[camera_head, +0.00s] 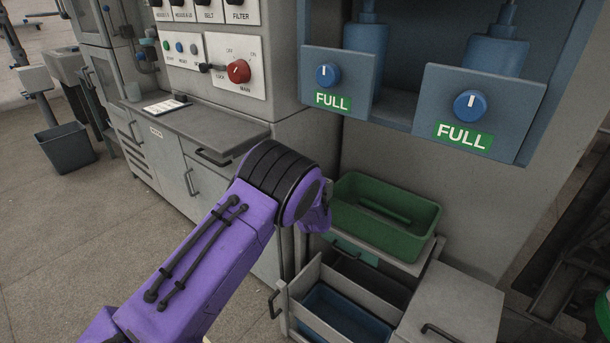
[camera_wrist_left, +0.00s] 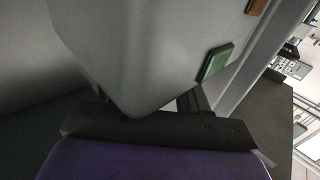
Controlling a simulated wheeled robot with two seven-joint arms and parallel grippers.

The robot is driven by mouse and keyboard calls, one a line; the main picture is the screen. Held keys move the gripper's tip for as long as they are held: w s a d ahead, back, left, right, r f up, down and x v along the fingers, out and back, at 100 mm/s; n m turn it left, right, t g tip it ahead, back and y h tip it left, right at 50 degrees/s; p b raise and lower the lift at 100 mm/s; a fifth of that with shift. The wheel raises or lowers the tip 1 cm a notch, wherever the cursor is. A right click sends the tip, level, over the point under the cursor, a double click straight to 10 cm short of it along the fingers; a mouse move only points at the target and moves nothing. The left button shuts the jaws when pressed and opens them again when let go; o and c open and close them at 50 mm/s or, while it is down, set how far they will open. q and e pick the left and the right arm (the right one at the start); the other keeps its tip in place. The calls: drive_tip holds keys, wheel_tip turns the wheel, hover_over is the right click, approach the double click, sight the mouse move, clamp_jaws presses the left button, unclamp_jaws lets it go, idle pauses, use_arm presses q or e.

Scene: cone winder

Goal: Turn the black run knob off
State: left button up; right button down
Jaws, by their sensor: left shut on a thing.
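I cannot make out a black run knob for certain in either view. My left arm reaches in from the lower left in the head view, and its purple wrist end (camera_head: 314,212) is beside the green bin. Its fingertips are hidden there. In the left wrist view the dark front bar of my left gripper (camera_wrist_left: 160,130) is close against a large pale grey body (camera_wrist_left: 150,50) with a green plate (camera_wrist_left: 215,62) on it. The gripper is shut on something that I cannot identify. My right gripper is not in view.
A green bin (camera_head: 428,215) stands on a grey cart with an open drawer holding a blue bin (camera_head: 345,315). Two blue knobs (camera_head: 327,76) (camera_head: 471,105) are above FULL labels. A red MAIN knob (camera_head: 238,71) is on the panel at the back left.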

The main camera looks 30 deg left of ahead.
use_arm(q)
drive_tip(key=shift+w+r, duration=0.1)
drive_tip(key=shift+r, duration=0.25)
drive_tip(key=o, duration=1)
drive_tip(key=shift+c, duration=0.2)
drive_tip(key=shift+f, duration=0.1)
drive_tip(key=v, duration=1)
drive_tip(key=shift+s+d, duration=0.2)
